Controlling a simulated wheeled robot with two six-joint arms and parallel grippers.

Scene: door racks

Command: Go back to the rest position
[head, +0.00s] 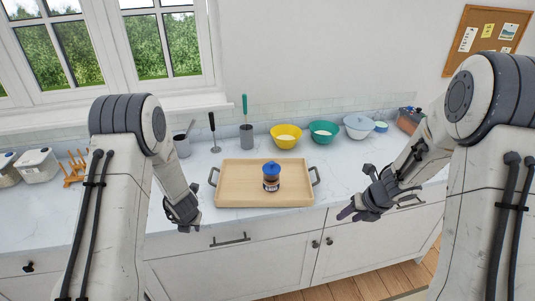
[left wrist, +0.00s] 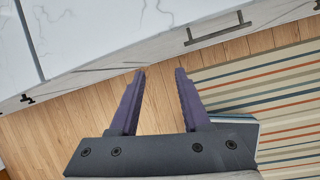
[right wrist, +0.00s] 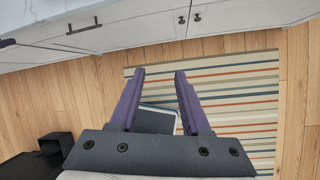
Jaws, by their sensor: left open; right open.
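My right gripper (head: 350,211) hangs in front of the counter, right of the wooden tray, in the head view. In the right wrist view its two purple fingers (right wrist: 159,73) are apart with nothing between them. My left gripper (head: 186,226) is in front of the counter, left of the tray. In the left wrist view its fingers (left wrist: 158,73) are also apart and empty. Both wrist views look down at the floor and the cabinet fronts.
A wooden tray (head: 235,195) on the counter holds a blue-lidded jar (head: 271,184). A striped rug (right wrist: 240,95) lies on the floor.

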